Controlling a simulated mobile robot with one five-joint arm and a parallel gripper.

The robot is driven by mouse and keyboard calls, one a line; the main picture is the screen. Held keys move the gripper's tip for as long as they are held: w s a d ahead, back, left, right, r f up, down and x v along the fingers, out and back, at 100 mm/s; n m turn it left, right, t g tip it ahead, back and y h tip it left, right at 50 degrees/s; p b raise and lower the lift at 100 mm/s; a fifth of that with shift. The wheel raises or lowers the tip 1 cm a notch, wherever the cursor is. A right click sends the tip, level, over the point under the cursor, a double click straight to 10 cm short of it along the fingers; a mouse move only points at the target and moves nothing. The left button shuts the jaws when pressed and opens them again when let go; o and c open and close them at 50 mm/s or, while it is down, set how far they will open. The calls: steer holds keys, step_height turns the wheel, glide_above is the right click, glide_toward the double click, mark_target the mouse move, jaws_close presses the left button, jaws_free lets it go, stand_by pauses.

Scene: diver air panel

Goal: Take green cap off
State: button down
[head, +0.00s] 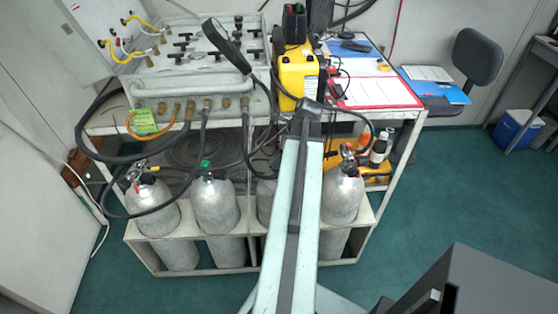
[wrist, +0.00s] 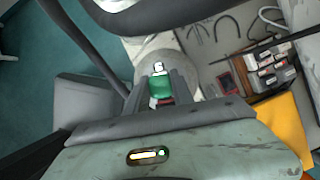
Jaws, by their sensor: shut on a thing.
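In the wrist view, my gripper (wrist: 161,78) has its two dark fingers on either side of a green cap (wrist: 160,88) and is shut on it. A pale grey cylinder (wrist: 148,50) lies just beyond the fingertips; I cannot tell whether the cap is still seated on it. In the head view, my arm hides the gripper and most of the third cylinder (head: 265,203). Another green cap-like part (head: 205,164) sits on top of the second cylinder (head: 216,207), apart from my arm.
A dark hose (wrist: 150,18) arcs close beyond the gripper. Cylinders stand in a white rack (head: 190,234) under the bench. The right cylinder (head: 342,195) is beside my arm, with bottles (head: 379,148) behind it.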

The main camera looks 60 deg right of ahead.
step_height(320, 180, up, 10)
steer(key=p, duration=0.9)
steer(key=shift+p, duration=0.4)
